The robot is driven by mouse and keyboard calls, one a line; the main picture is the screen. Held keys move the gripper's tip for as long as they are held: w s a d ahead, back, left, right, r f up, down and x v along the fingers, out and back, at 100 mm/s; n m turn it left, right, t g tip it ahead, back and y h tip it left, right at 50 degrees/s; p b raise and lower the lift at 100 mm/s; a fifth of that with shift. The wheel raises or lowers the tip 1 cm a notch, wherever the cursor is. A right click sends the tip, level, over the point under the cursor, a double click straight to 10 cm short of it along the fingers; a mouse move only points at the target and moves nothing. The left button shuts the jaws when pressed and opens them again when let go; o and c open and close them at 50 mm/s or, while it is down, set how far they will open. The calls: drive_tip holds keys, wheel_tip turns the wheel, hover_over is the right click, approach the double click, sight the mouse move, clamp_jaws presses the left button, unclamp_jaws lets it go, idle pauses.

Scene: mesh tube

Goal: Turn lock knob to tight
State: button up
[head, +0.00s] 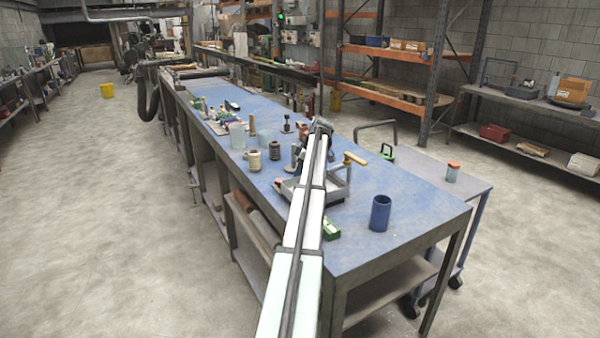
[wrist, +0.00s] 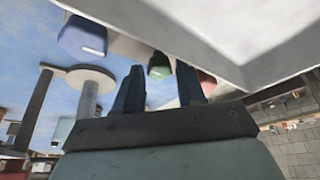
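My gripper (wrist: 160,74) shows in the wrist view with two dark fingers apart and nothing held between them. In the head view my arm reaches over the blue bench, and its far end hides the fingers. A grey tray-like fixture (head: 336,190) stands on the bench beside my arm, partly covered by it. A large pale grey surface (wrist: 232,35) fills the upper right of the wrist view, close to the fingers. A round grey disc on a post (wrist: 90,75) stands left of the fingers; I cannot tell whether it is the lock knob. No knob is clearly identifiable.
A blue cup (head: 380,214) stands near the bench's front right. The bench (head: 420,208) is bare right of the cup.

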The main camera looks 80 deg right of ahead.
drive_tip(key=shift+c, duration=0.2)
clamp_jaws()
drive_tip(key=shift+m, duration=0.3)
drive_tip(key=m, duration=0.2)
drive_tip(key=m+h, duration=0.1)
drive_tip(key=shift+a+m+h, duration=0.3)
drive_tip(key=shift+m, duration=0.1)
drive_tip(key=m, duration=0.2)
drive_tip(key=m+g+h, duration=0.1)
drive_tip(key=m, duration=0.1)
drive_tip(key=shift+w+a+m+h, duration=0.1)
drive_tip(key=shift+w+m+h, duration=0.05)
drive_tip(key=shift+m+h, duration=0.15)
drive_tip(key=m, duration=0.2)
drive_tip(key=m+g, duration=0.1)
drive_tip(key=m, duration=0.1)
drive_tip(key=shift+w+g+h, duration=0.15)
drive_tip(key=shift+g+h, duration=0.15)
drive_tip(key=shift+h, duration=0.1)
drive_tip(key=shift+w+m+g, duration=0.15)
drive_tip(key=shift+m+g, duration=0.75)
drive_tip(key=shift+m, duration=1.5)
